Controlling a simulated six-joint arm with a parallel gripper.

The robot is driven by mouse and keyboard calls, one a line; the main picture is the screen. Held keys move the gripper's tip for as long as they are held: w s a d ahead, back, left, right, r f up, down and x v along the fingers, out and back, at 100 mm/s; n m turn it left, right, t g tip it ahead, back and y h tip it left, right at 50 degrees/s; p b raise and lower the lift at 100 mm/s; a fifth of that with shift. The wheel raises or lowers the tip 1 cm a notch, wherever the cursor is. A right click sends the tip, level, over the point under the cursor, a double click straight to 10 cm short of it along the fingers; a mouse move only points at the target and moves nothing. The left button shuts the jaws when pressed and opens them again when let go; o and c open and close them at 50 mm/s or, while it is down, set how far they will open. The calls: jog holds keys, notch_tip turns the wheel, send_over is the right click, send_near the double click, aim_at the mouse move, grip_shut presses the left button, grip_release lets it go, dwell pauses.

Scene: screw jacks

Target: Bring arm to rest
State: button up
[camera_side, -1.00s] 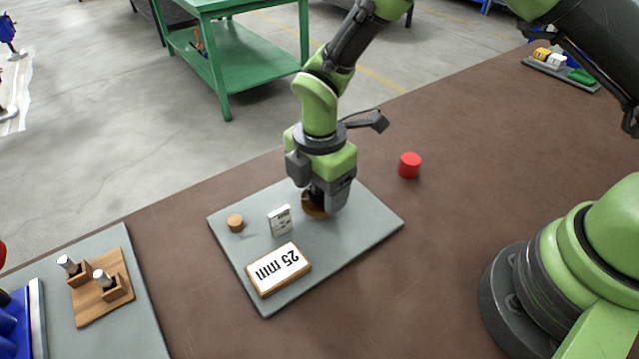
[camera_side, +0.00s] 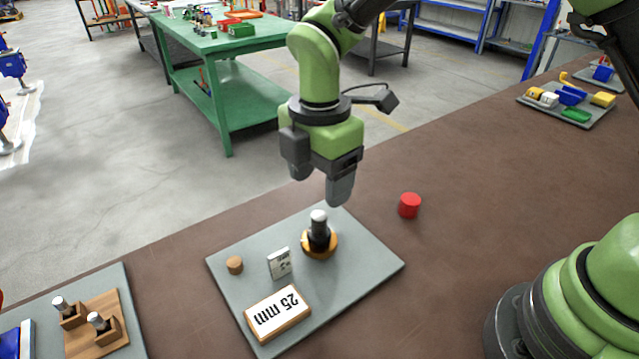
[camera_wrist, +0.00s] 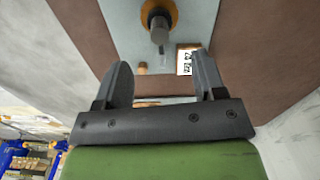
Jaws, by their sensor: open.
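My gripper (camera_side: 320,186) is open and empty. It hangs in the air above the far side of the grey board (camera_side: 368,272), clear of everything on it. A small screw jack (camera_side: 319,235) with an orange round base, black body and silver top stands upright on the board below my gripper. In the wrist view, the jack (camera_wrist: 159,22) shows beyond the open fingers (camera_wrist: 158,85). A white sign reading "25 mm" (camera_side: 278,312) leans on a wooden block at the board's near edge.
A small white gauge-like plate (camera_side: 279,263) and a wooden disc (camera_side: 235,265) are on the board. A red cylinder (camera_side: 410,205) stands on the brown table right of it. A wooden holder (camera_side: 95,325) with silver-topped pieces is at lower left. A tray of coloured parts (camera_side: 570,103) lies far right.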

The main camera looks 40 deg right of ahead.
jog(key=s+d+r+m+t+y, duration=0.1)
jog(key=d+r+m, duration=0.1)
jog(key=r+m, duration=0.15)
jog(key=s+d+r+m+t, duration=0.1)
jog(key=s+d+r+m, duration=0.15)
jog(key=r, duration=0.25)
jog(key=s+d+r+m+t, duration=0.2)
jog(key=s+d+r+m, duration=0.2)
jog(key=s+m, duration=0.3)
jog(key=s+d+r+m+t+y, duration=0.1)
jog(key=s+d+r+m+t, duration=0.2)
jog(key=s+m, duration=0.4)
jog(key=r+m, duration=0.1)
jog(key=m, duration=0.2)
jog(key=shift+d, duration=0.35)
